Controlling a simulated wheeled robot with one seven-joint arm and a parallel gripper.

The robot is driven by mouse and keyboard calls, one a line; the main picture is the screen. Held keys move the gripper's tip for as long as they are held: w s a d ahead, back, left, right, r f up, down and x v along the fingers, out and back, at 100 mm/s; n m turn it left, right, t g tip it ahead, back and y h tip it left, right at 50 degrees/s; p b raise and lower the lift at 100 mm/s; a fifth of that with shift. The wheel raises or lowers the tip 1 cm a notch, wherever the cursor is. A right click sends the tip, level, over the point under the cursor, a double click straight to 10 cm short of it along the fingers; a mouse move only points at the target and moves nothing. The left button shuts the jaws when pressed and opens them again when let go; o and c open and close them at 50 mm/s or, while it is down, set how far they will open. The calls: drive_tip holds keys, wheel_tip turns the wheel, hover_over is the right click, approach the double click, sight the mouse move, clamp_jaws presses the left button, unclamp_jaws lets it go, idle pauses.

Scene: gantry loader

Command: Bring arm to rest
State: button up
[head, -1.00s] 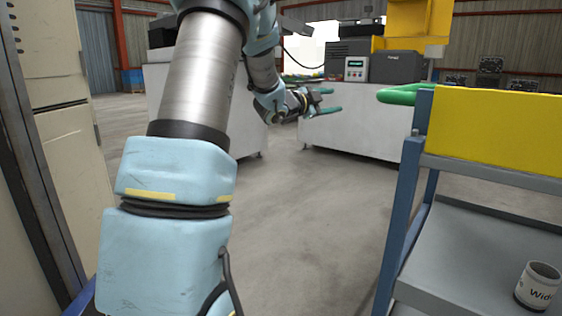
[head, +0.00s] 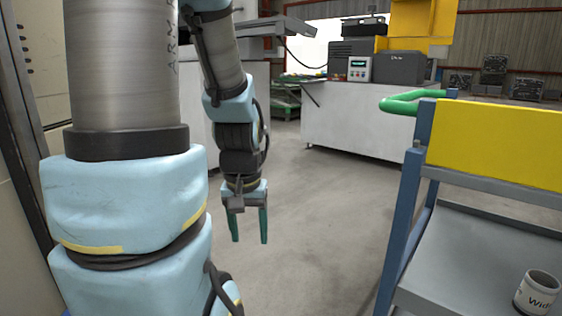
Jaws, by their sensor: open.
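My gripper (head: 249,228) hangs in the middle left of the head view with its two green fingers pointing down. The fingers are apart, with nothing between them. It is over open concrete floor, left of the blue and yellow trolley. My arm's pale blue and grey links fill the left side of the view, with the forearm coming down from the top to the gripper. Part of the arm runs out of the picture at the top.
A trolley (head: 401,227) with a yellow panel (head: 495,140) and green handle (head: 400,104) stands at right, a mug (head: 537,291) on its grey shelf. A white machine base (head: 360,122) stands behind. A beige cabinet (head: 32,72) is at far left. Floor between is clear.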

wheel_tip(320, 180, up, 26)
drive_tip(key=p, duration=2.4)
drive_tip(key=shift+w, duration=0.1)
